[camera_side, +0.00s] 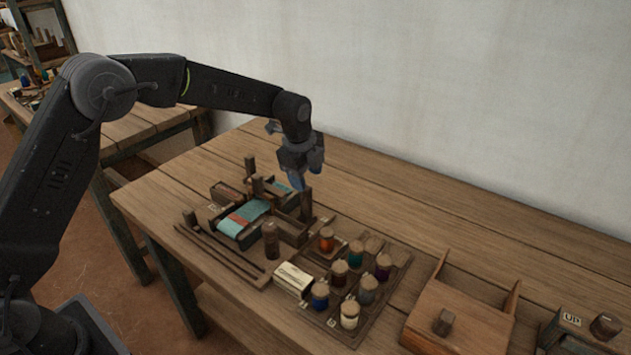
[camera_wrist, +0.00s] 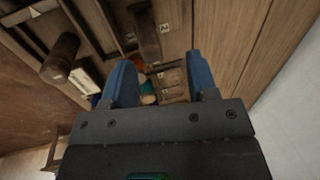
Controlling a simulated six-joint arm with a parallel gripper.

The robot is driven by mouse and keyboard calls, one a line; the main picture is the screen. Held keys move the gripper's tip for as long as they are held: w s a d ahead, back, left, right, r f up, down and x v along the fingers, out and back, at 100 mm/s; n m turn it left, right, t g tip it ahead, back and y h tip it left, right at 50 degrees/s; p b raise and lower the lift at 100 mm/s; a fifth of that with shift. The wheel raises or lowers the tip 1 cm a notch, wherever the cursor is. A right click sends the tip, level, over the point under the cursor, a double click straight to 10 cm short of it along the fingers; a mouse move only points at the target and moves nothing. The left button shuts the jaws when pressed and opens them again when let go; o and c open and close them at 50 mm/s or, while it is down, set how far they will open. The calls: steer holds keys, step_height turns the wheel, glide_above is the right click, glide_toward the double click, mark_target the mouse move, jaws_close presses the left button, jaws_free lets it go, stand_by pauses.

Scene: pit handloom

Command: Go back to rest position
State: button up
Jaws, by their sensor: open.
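My gripper (camera_side: 300,183) hangs from my dark arm above the back of the small loom (camera_side: 243,218) on the wooden table. In the wrist view my gripper (camera_wrist: 163,75) shows two blue fingers spread apart, with nothing held between them. The loom has dark wooden posts and a teal cloth with a red-orange stripe. In the side view the fingertips are close to a dark post (camera_side: 306,205) at the loom's right; whether they touch it, I cannot tell.
A tray (camera_side: 397,262) of several coloured thread spools stands right of the loom, with a cream labelled box (camera_side: 293,279) beside it. A wooden box (camera_side: 459,314) and an "UP" block (camera_side: 572,320) are farther right. The table's back right is clear, before a pale wall (camera_side: 430,90).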

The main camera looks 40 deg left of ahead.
steer(key=shift+r, duration=0.75)
steer(key=shift+s+r, duration=0.1)
steer(key=shift+r, duration=0.15)
steer(key=s+a+r+n+t, duration=0.2)
steer(key=s+r+n, duration=0.6)
steer(key=s+r, duration=0.55)
steer(key=s+a+f+n+t, duration=0.1)
steer(key=s+n, duration=0.9)
steer(key=s, duration=1.1)
steer(key=shift+s+a+f, duration=0.15)
steer(key=shift+s+f, duration=0.15)
steer(key=shift+f, duration=0.05)
